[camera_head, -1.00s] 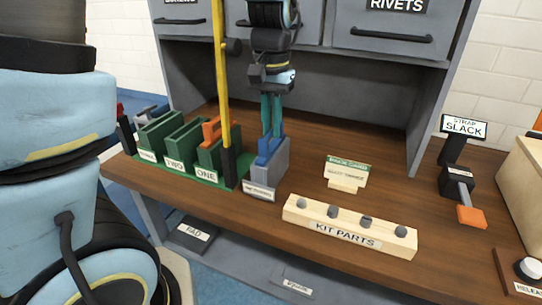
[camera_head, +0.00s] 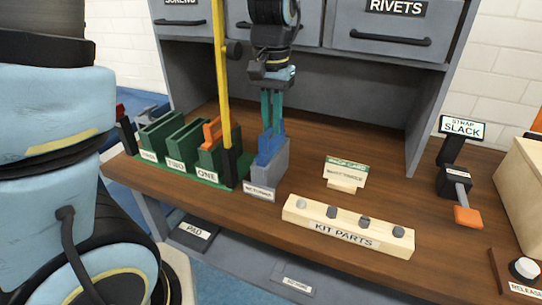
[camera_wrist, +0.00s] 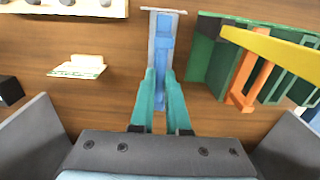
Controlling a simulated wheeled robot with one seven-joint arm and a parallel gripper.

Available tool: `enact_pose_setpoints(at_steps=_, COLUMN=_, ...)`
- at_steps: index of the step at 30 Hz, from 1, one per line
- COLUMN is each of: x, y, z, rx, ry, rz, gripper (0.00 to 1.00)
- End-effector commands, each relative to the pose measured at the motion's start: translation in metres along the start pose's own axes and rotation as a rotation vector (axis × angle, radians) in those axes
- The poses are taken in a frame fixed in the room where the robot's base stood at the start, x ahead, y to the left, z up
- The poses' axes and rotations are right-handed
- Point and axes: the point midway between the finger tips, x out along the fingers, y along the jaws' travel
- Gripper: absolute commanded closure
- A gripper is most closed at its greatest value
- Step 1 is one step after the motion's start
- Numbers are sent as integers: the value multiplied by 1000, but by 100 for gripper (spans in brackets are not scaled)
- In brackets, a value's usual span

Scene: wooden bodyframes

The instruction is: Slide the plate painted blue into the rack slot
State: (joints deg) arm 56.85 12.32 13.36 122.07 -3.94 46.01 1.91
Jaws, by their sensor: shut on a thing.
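The blue plate (camera_head: 270,150) stands upright in a narrow grey holder (camera_head: 268,180), its lower part hidden by the holder. My gripper (camera_head: 272,124) points down from above with its teal fingers shut on the plate's upper part. In the wrist view the blue plate (camera_wrist: 162,45) shows between the fingertips (camera_wrist: 160,76). The green rack (camera_head: 185,158) stands just left of the holder, with slots labelled ONE, TWO and THREE. An orange piece (camera_head: 211,132) stands at slot ONE.
A yellow upright bar (camera_head: 222,80) rises between the rack and my gripper. A pale KIT PARTS block (camera_head: 348,228) and a small sign card (camera_head: 345,174) stand to the right. The grey cabinet (camera_head: 385,32) overhangs behind. Bare wooden table lies around the card.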

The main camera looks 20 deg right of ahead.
Motion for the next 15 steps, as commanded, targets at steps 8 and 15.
enact_pose_setpoints(at_steps=8, x=-14, y=0, z=0, rx=0, ry=1, rz=0, gripper=100)
enact_pose_setpoints(at_steps=15, x=-26, y=0, z=0, rx=0, ry=1, rz=0, gripper=100)
